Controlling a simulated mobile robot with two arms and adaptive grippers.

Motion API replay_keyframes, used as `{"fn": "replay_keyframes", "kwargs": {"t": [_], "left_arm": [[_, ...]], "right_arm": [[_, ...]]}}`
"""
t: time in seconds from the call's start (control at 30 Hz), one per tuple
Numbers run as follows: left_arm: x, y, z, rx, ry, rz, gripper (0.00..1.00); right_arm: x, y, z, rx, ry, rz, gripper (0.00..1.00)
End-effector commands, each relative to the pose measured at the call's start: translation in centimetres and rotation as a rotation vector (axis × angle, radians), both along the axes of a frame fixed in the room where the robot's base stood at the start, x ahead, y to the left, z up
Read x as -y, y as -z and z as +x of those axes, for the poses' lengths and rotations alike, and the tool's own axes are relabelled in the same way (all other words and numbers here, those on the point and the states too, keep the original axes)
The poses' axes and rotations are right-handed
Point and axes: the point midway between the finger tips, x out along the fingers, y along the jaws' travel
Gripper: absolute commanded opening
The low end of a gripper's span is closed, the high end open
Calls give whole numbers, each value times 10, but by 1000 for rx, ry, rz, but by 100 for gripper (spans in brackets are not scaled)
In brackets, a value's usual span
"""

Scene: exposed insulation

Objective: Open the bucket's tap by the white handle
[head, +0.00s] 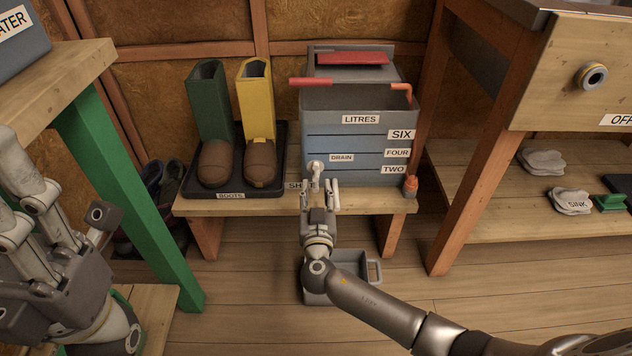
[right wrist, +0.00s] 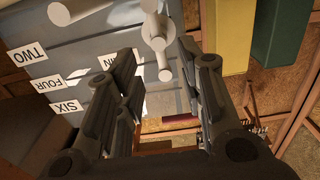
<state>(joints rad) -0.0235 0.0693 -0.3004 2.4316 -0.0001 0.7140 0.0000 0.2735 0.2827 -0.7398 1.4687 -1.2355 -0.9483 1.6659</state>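The grey bucket (head: 350,128) stands on a low wooden bench, with labels LITRES, SIX, FOUR, TWO and DRAIN on its front. The white tap with its handle (head: 316,168) sticks out low on the front, left of centre. In the right wrist view the white tap parts (right wrist: 157,32) show at the top, between and beyond my fingertips. My right gripper (head: 320,187) is open in front of the tap, with nothing between its fingers; contact cannot be told. My left gripper (head: 10,190) is at the left edge, its fingers apart and empty, partly cut off by the frame.
Green and yellow boots (head: 257,110) stand in a dark tray left of the bucket. A grey handled tray (head: 350,264) lies on the floor below, partly behind my right arm. A wooden workbench (head: 480,150) stands at right.

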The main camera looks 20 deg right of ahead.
Motion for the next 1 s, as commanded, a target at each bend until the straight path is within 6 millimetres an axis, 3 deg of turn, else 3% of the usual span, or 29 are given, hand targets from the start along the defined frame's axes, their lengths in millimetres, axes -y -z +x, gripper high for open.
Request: {"fn": "replay_keyframes", "kwargs": {"t": [0.1,0.3,0.7,1.0], "left_arm": [[0,-1,-1,22,-1,0,40],[1,-5,-3,44,-2,3,40],[2,-8,-3,49,-3,6,40],[2,-8,-4,51,-2,5,40]], "right_arm": [[6,2,23,3,0,-2,36],[13,2,45,-1,0,-2,36],[15,1,52,-1,-1,-1,36],[15,1,52,-1,0,-1,0]]}}
